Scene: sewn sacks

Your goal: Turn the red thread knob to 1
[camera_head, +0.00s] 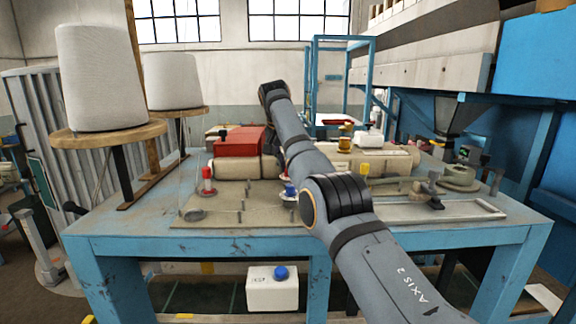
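I cannot tell any dial number at this size. A blue knob (290,189) sits between them, close beside my arm. My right arm (320,180) comes in from the lower right and reaches up across the table to an elbow above it. Its gripper is not visible. No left arm or gripper shows.
The blue-framed table (290,244) carries a red-and-cream machine (238,155). Two thread cones (100,80) (172,82) stand on wooden discs at the left. A white box with a blue button (272,288) is below the table. Thin upright pins stand near the knobs.

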